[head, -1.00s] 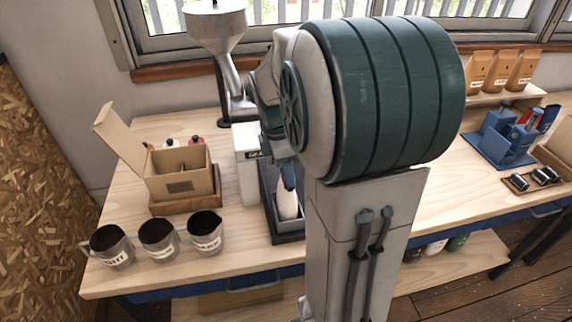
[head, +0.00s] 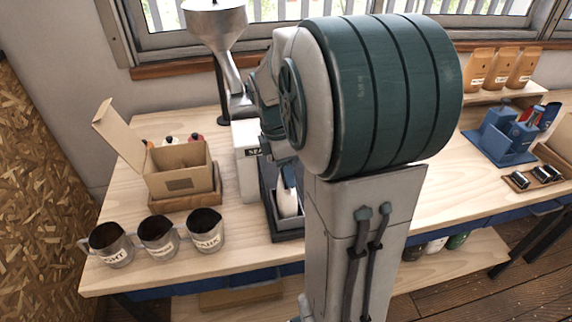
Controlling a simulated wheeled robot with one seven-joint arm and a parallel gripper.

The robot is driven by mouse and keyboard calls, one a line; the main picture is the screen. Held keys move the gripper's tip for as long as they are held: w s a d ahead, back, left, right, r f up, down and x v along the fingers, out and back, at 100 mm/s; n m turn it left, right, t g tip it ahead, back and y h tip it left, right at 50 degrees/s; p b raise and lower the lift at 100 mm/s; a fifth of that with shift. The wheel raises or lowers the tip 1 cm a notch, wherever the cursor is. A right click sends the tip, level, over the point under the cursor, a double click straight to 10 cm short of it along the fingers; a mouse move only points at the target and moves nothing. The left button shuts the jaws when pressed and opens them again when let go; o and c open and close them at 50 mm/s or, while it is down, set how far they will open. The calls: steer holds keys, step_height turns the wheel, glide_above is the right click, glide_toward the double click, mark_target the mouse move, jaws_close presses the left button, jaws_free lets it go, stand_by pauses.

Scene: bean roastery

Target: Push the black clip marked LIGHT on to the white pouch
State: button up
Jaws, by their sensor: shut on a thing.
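The white pouch (head: 288,204) stands upright in a dark open-topped holder (head: 268,214) beside a white box-shaped machine. My gripper (head: 289,178) points down at the top of the pouch, mostly hidden behind my own arm. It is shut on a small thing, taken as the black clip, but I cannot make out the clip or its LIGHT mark. Whether that clip touches the pouch's top cannot be told. Black clips (head: 519,179) lie in a small wooden tray (head: 534,182) at the far right; their marks are too small to read.
Several labelled metal cups, one at the front left (head: 110,246), stand near an open cardboard box (head: 180,172). A metal funnel (head: 215,22) rises behind the holder. A blue caddy (head: 500,137) and tan pouches (head: 502,70) are at right. My arm blocks the middle.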

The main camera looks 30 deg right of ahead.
stand_by(0.3)
steer(key=o, duration=1.4)
steer(key=shift+o, duration=0.2)
steer(key=shift+r+p, duration=3)
steer(key=shift+r, duration=0.5)
steer(key=s+a+r+m+t+y, duration=0.1)
steer(key=s+a+m+t, duration=0.3)
steer(key=s+a+m, duration=0.7)
steer(key=s+r+m, duration=0.1)
steer(key=m, duration=0.2)
steer(key=shift+s+a+r+m+y, duration=0.3)
steer(key=shift+s+a+r+y, duration=0.05)
steer(key=shift+r+y, duration=0.05)
